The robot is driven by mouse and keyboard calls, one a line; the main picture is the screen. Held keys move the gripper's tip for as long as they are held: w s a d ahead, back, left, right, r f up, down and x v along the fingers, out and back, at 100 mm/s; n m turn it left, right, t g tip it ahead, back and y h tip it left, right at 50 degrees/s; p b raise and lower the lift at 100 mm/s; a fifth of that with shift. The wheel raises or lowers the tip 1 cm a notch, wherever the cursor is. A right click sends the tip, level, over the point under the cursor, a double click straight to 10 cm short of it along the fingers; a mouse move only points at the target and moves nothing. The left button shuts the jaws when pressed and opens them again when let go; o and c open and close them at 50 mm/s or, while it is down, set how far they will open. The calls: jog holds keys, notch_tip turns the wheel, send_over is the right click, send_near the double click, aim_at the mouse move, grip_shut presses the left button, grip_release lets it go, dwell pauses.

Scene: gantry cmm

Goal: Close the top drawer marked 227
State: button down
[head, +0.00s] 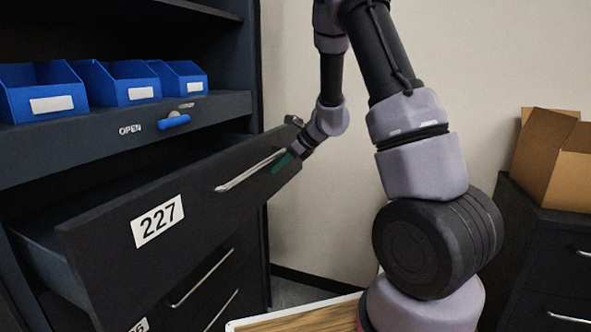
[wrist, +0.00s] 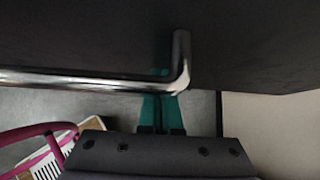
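The top drawer marked 227 (head: 175,235) stands well out of the dark cabinet, its open interior showing at the left in the head view. Its front carries a white 227 label (head: 157,220) and a silver bar handle (head: 250,170), which also shows in the wrist view (wrist: 90,80). My gripper (head: 284,162) is at the right end of the drawer front, by the handle's end. In the wrist view its teal fingers (wrist: 161,105) are close together, with the handle's bent end partly covering their tips. They hold nothing that I can see; contact with the drawer is unclear.
Blue bins (head: 130,83) sit on the shelf above, over a blue latch (head: 174,121) beside the word OPEN. More drawers (head: 200,280) lie below. A cardboard box (head: 555,160) stands on a dark cabinet at the right. A wooden surface (head: 310,318) is at the bottom.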

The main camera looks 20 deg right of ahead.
jog(key=w+a, duration=0.4)
jog(key=a, duration=0.2)
jog(key=w+a, duration=0.5)
jog(key=a, duration=0.1)
jog(key=w+a, duration=0.5)
jog(key=a, duration=0.1)
jog(key=shift+w+a, duration=0.2)
jog(key=shift+a, duration=0.1)
jog(key=shift+w+a+r, duration=0.1)
jog(key=shift+a, duration=0.05)
jog(key=shift+a+r, duration=0.1)
